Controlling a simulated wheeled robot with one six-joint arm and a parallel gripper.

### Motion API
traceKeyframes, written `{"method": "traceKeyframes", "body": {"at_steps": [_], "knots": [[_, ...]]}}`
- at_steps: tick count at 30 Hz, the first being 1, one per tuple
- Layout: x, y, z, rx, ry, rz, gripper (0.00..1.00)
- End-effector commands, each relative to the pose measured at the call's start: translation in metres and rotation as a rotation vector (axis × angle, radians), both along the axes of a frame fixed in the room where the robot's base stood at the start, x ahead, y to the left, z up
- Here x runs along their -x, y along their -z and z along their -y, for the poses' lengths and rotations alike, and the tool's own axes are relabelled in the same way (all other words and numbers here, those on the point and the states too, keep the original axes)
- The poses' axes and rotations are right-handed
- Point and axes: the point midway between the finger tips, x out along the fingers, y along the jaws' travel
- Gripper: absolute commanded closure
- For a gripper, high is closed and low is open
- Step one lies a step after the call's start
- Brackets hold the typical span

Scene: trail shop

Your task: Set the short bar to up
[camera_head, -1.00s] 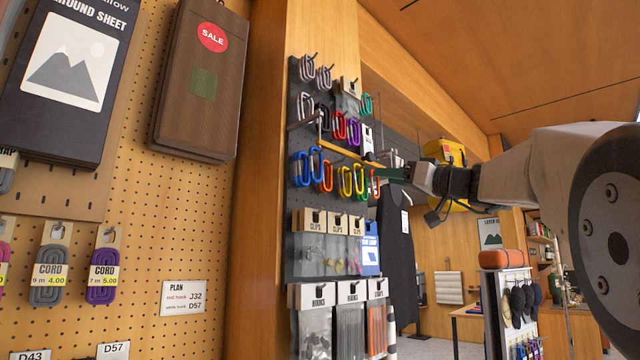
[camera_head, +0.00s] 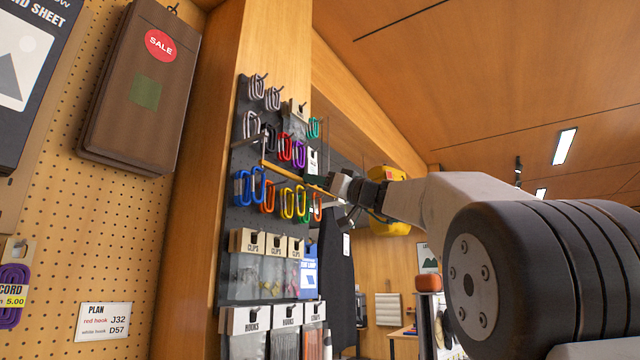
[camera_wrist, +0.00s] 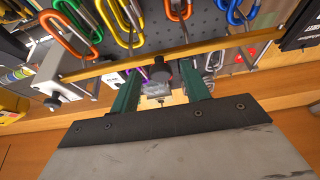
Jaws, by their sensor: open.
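A slim yellow bar (camera_head: 290,177) reaches out in front of a grey panel of carabiners, roughly level in the wrist view.
Several coloured carabiners (camera_head: 287,203) hang close behind the bar. Bagged clips (camera_head: 248,270) hang below. A wooden post (camera_head: 187,250) and a pegboard (camera_head: 60,210) stand at left. A yellow object (camera_head: 390,220) is behind my arm. Open shop floor lies at right.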

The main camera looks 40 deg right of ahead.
Motion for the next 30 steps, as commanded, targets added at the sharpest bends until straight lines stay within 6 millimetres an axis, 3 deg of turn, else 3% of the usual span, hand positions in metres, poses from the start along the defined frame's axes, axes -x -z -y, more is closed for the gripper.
{"method": "traceKeyframes", "body": {"at_steps": [1, 6, 11, 21, 30], "knots": [[0.0, 0.0, 0.0, 0.0, 0.0, 0.0, 0.54], [0.0, 0.0, 0.0, 0.0, 0.0, 0.0, 1.0], [0.0, -0.003, 0.0, 0.001, 0.0, 0.0, 1.0], [0.0, -0.05, 0.0, 0.001, 0.0, 0.0, 1.0], [0.001, -0.056, 0.0, -0.001, 0.002, 0.004, 1.0]]}}
